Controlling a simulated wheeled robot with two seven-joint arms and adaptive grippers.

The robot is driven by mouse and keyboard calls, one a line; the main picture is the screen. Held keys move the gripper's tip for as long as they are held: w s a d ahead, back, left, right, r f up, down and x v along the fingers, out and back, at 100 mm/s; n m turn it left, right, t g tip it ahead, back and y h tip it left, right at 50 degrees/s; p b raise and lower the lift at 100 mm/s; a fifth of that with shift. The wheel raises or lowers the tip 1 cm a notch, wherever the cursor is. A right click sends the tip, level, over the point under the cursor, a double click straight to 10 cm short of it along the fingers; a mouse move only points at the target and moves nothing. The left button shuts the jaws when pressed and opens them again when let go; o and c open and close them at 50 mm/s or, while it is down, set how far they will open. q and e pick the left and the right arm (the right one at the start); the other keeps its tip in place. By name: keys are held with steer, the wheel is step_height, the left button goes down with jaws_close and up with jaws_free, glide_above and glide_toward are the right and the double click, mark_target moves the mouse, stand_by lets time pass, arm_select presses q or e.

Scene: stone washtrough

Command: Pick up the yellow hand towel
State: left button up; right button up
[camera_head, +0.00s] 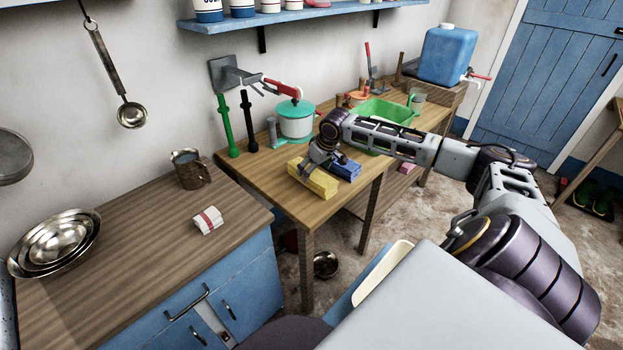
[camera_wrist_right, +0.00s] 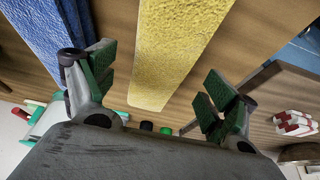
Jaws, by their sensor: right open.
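The yellow hand towel (camera_head: 313,181) lies folded on the wooden table, near its front edge. My right gripper (camera_head: 324,163) is just above it, pointing down. In the right wrist view the yellow hand towel (camera_wrist_right: 176,45) shows between the two green-padded fingers of the right gripper (camera_wrist_right: 162,72). The fingers are spread apart, and the towel is not clasped. I cannot tell how far the fingertips are above the towel. My left gripper is not in view.
A blue folded towel (camera_head: 346,168) lies close beside the yellow one. A white pot with a green lid (camera_head: 296,120) stands behind, and a green basin (camera_head: 382,112) to the right. A red-striped white cloth (camera_head: 208,220) lies on the left counter.

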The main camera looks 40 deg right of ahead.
steer(key=shift+x, duration=1.6)
steer(key=c, duration=1.2)
